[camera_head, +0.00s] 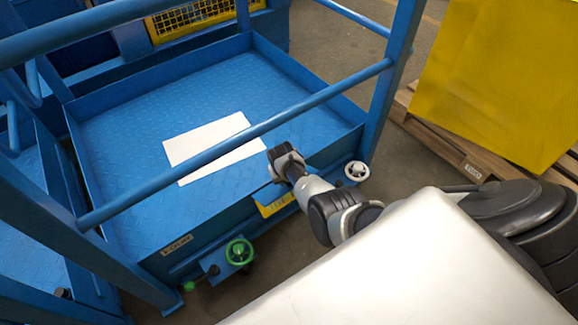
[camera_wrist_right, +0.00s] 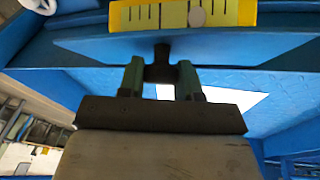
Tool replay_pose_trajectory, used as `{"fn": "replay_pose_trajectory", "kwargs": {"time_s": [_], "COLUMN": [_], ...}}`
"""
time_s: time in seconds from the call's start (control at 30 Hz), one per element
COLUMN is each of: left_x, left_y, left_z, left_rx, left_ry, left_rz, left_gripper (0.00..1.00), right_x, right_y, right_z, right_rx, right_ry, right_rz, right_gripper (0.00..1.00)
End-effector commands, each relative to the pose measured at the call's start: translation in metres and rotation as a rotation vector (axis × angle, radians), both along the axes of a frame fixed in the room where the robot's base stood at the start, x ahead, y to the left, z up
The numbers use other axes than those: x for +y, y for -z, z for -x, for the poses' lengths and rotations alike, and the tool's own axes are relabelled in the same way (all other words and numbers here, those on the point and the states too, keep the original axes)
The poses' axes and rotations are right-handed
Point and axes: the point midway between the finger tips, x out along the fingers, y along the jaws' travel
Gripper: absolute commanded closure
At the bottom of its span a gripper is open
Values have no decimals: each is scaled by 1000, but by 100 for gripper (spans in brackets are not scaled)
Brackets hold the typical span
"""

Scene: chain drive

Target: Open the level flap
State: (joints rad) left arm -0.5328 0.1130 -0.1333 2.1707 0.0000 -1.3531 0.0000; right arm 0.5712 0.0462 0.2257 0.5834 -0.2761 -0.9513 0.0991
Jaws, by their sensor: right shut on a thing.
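The level flap is a narrow blue plate (camera_head: 267,194) on the side of the blue platform, with a yellow level scale (camera_head: 277,206) beside it. In the right wrist view the flap (camera_wrist_right: 225,48) spans the upper part, and the yellow scale (camera_wrist_right: 145,17) shows past its edge. My right gripper (camera_head: 285,166) is at the flap. In the right wrist view its two fingers (camera_wrist_right: 160,80) are closed around a small dark knob (camera_wrist_right: 162,66) on the flap. The flap's exact angle is hard to tell. My left gripper is not in view.
A blue rail (camera_head: 240,138) crosses above the platform, with a post (camera_head: 388,85) at the right. A white sheet (camera_head: 205,142) lies on the platform floor (camera_head: 120,110). A green handwheel (camera_head: 240,251) and a white handwheel (camera_head: 357,171) flank the flap. A yellow box (camera_head: 500,80) stands on a pallet at right.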

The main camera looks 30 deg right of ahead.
Motion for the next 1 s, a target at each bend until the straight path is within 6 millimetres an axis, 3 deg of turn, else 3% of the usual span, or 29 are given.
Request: {"fn": "replay_pose_trajectory", "kwargs": {"time_s": [0.17, 0.4, 1.0], "left_x": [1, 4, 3], "left_y": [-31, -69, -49], "left_z": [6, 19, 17], "left_rx": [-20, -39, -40], "left_ry": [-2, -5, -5], "left_rz": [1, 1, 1], "left_gripper": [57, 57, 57], "right_x": [0, 1, 4], "right_y": [-2, -5, -11], "right_z": [-10, -21, -41], "right_rx": [107, 97, 87], "right_ry": [-1, -1, 1], "right_rz": [9, 10, 5], "right_gripper": [100, 100, 100]}}
